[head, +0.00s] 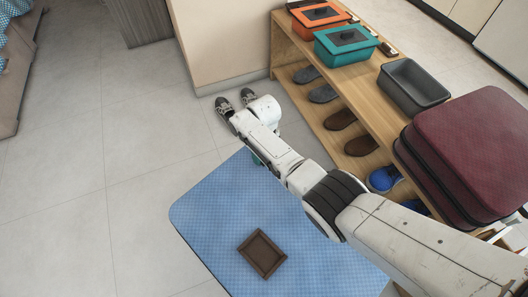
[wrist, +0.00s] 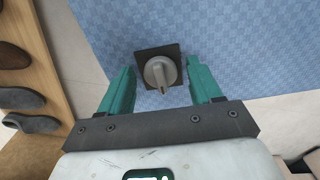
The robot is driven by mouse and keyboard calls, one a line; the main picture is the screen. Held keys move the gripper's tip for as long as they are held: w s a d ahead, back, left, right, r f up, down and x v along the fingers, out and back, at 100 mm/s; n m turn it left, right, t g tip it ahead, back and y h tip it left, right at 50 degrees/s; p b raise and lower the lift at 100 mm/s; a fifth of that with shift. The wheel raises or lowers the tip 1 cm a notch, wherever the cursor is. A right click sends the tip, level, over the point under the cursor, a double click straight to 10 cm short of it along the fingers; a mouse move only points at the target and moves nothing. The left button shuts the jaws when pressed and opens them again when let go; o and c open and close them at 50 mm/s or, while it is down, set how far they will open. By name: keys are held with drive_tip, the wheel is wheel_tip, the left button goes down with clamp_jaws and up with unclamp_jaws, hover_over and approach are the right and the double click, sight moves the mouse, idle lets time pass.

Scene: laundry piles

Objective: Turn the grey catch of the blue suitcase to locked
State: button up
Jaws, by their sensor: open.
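The blue suitcase (head: 215,215) stands in the lower middle of the head view, with a checked surface. Its side fills much of the wrist view (wrist: 240,35). The grey catch (wrist: 158,74) is a round knob with a raised bar on a dark square plate (wrist: 172,52). The bar points down in the wrist picture, slightly tilted. My gripper (wrist: 159,66) is open, with one green finger on each side of the catch and visible gaps to the knob. In the head view my arm hides the catch and most of the gripper.
A brown rectangular frame (head: 247,247) lies on the suitcase top. A wooden shoe rack (head: 355,82) stands right, bearing an orange box (head: 320,15), a teal box (head: 345,45), a dark bin (head: 412,86) and a maroon suitcase (head: 475,140).

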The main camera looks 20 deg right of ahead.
wheel_tip(320, 180, up, 11)
drive_tip(key=p, duration=0.5)
drive_tip(key=shift+p, duration=0.35)
drive_tip(key=shift+f, duration=0.15)
drive_tip(key=s+f+m+y, duration=0.1)
drive_tip(key=s+f+m, duration=0.15)
drive_tip(key=s, duration=1.35)
drive_tip(key=s+d+r+m, duration=0.1)
drive_tip(key=s+d+r, duration=0.15)
drive_tip(key=s, duration=0.45)
drive_tip(key=s+d+r+t+h, duration=0.1)
drive_tip(key=s+d+r, duration=0.15)
drive_tip(key=s, duration=0.45)
drive_tip(key=s+d+r+m, duration=0.1)
drive_tip(key=s+d+r, duration=0.15)
drive_tip(key=s, duration=0.55)
wheel_tip(320, 180, up, 22)
drive_tip(key=p, duration=2.2)
drive_tip(key=shift+w+r+p, duration=0.2)
drive_tip(key=shift+w+p, duration=0.1)
